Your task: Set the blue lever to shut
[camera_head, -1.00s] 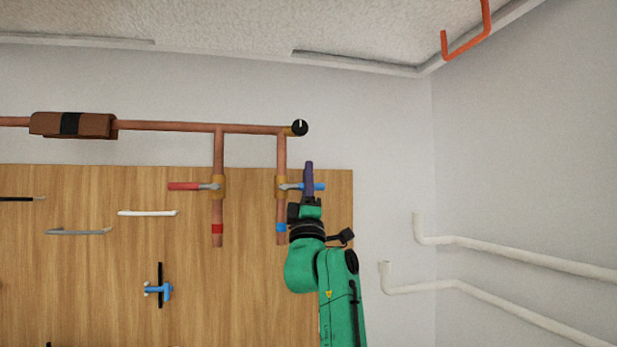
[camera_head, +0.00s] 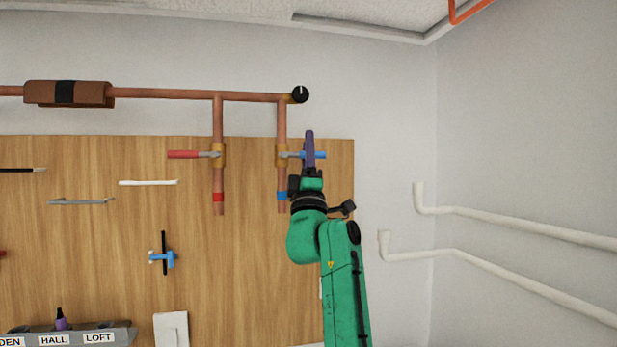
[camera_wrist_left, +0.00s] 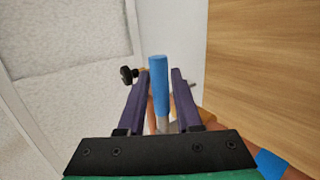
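The blue lever (camera_head: 321,155) sits on the right-hand vertical copper pipe (camera_head: 282,180) and points right, square to that pipe. My left gripper (camera_head: 309,140) is at the lever, with its purple fingers pointing up across the blue handle. In the left wrist view, the blue handle (camera_wrist_left: 159,82) lies between the two fingers of my left gripper (camera_wrist_left: 160,75). The fingers stand apart with narrow gaps beside the handle, so the gripper looks open around it. Part of the lever is hidden by a finger in the head view. My right gripper is not in view.
A red lever (camera_head: 184,154) points left on the neighbouring vertical pipe. The wooden board (camera_head: 255,290) holds hung tools at left. White pipes (camera_head: 500,232) run along the right wall.

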